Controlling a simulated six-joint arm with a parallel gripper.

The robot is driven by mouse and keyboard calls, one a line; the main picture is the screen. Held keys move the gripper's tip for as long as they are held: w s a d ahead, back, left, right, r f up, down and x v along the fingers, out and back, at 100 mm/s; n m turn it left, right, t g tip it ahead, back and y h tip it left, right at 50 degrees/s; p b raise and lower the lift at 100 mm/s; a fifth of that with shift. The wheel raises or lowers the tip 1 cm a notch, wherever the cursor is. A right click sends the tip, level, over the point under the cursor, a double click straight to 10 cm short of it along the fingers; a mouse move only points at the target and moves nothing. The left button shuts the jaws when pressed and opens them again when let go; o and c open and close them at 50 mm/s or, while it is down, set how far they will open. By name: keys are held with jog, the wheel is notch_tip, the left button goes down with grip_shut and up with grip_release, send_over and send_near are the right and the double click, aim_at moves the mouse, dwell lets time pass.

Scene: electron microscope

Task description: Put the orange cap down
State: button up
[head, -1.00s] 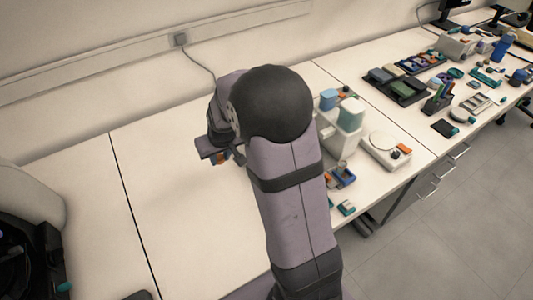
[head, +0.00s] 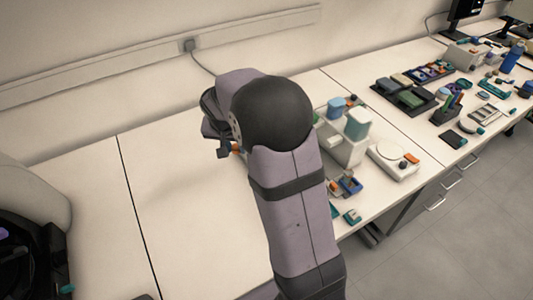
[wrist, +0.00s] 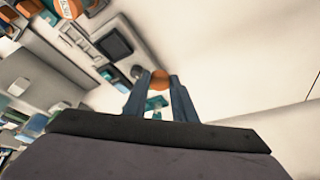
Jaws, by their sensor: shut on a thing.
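The orange cap (wrist: 159,79) is between the fingertips of my gripper (wrist: 157,84) in the wrist view. The two bluish fingers are shut on it from both sides. In the head view, only a small bit of the orange cap (head: 236,149) shows under my wrist. My gripper (head: 229,150) is mostly hidden there by my own arm. It appears to be held over the pale bench (head: 190,210), left of the white equipment. The exact height of the cap above the bench cannot be told.
White equipment with blue and green tops (head: 347,140) stands just right of my arm. Dark trays (head: 405,97) stand farther right. The bench left of my arm is clear.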

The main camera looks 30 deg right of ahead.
aim_at(239, 172)
jog(key=shift+f, duration=4.95)
jog(key=shift+f, duration=0.2)
jog(key=o, duration=0.7)
jog(key=shift+r, duration=0.1)
jog(key=shift+r, duration=0.45)
jog(key=v, duration=1.1)
jog(key=shift+s+a+r, duration=0.1)
jog(key=shift+s+r, duration=0.05)
jog(key=shift+r, duration=0.05)
jog(key=s+a+f+n+g+y, duration=0.1)
jog(key=s+a+n, duration=0.1)
jog(key=s, duration=0.5)
jog(key=s+a+f+n+g+y, duration=0.1)
jog(key=s+a+n, duration=0.1)
jog(key=s, duration=0.6)
jog(key=s+a+f+n+g, duration=0.1)
jog(key=s+a+f+n, duration=0.1)
jog(key=s, duration=0.6)
jog(key=shift+a+f+n+g+y, duration=0.15)
jog(key=shift+n+g+y, duration=0.2)
jog(key=shift+n, duration=0.45)
jog(key=shift+c, duration=0.2)
